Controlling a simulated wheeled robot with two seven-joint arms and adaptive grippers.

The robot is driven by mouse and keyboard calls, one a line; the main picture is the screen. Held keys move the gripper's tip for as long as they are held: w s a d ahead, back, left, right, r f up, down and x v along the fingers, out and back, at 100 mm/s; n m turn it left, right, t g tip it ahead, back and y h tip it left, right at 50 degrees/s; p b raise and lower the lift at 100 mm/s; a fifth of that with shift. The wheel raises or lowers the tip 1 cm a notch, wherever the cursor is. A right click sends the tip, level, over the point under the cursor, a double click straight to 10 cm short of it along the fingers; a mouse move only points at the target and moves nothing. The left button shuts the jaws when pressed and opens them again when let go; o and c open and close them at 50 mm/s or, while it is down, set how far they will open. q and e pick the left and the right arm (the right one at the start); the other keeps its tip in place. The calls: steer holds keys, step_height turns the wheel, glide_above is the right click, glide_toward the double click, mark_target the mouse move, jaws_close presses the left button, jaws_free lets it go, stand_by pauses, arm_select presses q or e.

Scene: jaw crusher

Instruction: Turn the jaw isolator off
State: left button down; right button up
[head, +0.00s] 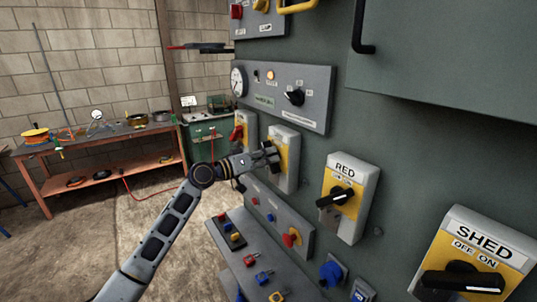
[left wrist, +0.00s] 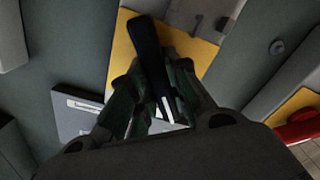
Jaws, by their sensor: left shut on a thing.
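A grey isolator box with a yellow plate (head: 291,150) is on the green panel, left of the RED isolator. Its label is hidden or unreadable, so I cannot read whether it says jaw. My left gripper (head: 271,157) is at its front. In the left wrist view, the black rotary handle (left wrist: 148,52) stands out from the yellow plate (left wrist: 124,50), between the fingers of my left gripper (left wrist: 153,105). The fingers are shut on the handle. The off and on marks are hidden. My right gripper is not in view.
The RED isolator (head: 345,205) and SHED isolator (head: 470,255), both with black handles, are to the right. A red-handled isolator (head: 238,133) is close on the left. A gauge panel (head: 310,98) is above, and a sloping button console (head: 255,262) juts out below.

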arm_select(q)
steer(key=shift+n+p, duration=0.35)
steer(key=shift+n, duration=0.45)
steer(key=c, duration=1.4)
jaws_free()
steer(key=shift+o, duration=0.2)
steer(key=v, duration=1.2)
